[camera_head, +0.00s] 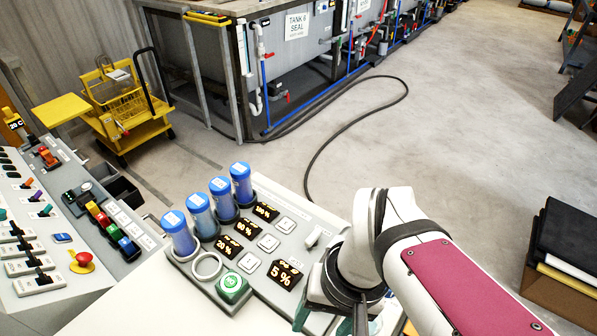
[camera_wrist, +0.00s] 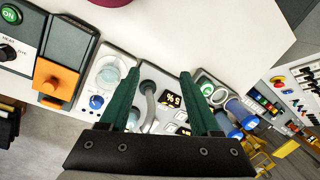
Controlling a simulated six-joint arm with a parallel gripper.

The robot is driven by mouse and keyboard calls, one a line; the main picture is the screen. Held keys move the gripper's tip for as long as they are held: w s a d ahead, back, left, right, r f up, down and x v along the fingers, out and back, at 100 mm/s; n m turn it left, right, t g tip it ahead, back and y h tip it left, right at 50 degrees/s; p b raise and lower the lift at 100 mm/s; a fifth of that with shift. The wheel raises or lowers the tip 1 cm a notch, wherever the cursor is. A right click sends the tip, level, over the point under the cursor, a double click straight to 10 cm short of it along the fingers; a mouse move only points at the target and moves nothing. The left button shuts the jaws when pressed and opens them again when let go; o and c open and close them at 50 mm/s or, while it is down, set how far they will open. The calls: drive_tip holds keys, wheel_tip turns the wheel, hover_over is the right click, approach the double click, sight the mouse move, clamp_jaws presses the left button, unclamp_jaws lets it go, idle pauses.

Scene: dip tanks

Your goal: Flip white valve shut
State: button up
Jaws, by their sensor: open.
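A white lever (camera_head: 313,237), the likely white valve, sits on the grey control panel (camera_head: 262,220), right of the pale square buttons, and points up and right. My gripper (camera_wrist: 159,74) is open and empty, with dark green fingers spread above the panel. In the head view its fingers (camera_head: 332,318) show at the bottom edge, nearer the camera than the lever and apart from it. In the wrist view a curved grey part (camera_wrist: 149,103) lies between the fingers. I cannot tell whether it belongs to the valve. My wrist and fingers hide part of the panel.
Blue-capped cylinders (camera_head: 180,234) stand along the panel's left side, beside percent displays (camera_head: 285,275) and a green button (camera_head: 231,286). An orange switch (camera_wrist: 56,80) and a blue knob (camera_wrist: 96,102) lie left in the wrist view. A yellow cart (camera_head: 122,108) and tanks stand beyond.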

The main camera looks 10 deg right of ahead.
sight(313, 239)
drive_tip(key=w+n, duration=0.1)
drive_tip(key=w, duration=0.3)
drive_tip(key=w+n, duration=0.2)
drive_tip(key=w, duration=0.3)
drive_tip(key=w+n, duration=0.2)
drive_tip(key=w, duration=0.2)
drive_tip(key=shift+w+d+f+t+y, duration=0.25)
drive_tip(key=shift+w+d+t+y, duration=0.05)
drive_tip(key=shift+w+d+t, duration=0.1)
drive_tip(key=c, duration=0.5)
drive_tip(key=w+f+n, duration=0.1)
drive_tip(key=w, duration=0.2)
drive_tip(key=w+d+f+n, duration=0.1)
drive_tip(key=w+n, duration=0.1)
drive_tip(key=w, duration=0.2)
drive_tip(key=w+f+n+t, duration=0.1)
drive_tip(key=w+f, duration=0.1)
drive_tip(key=w, duration=0.2)
drive_tip(key=shift+d+n, duration=0.3)
drive_tip(key=shift+d, duration=0.05)
clamp_jaws()
drive_tip(key=w+d+f+n, duration=0.1)
drive_tip(key=w+f+n, duration=0.1)
drive_tip(key=w+f, duration=0.2)
drive_tip(key=shift+w+d+n+t, duration=0.3)
drive_tip(key=shift+w+n, duration=0.1)
drive_tip(key=shift+w, duration=0.85)
drive_tip(key=shift+a+f, duration=0.1)
drive_tip(key=shift+f, duration=0.1)
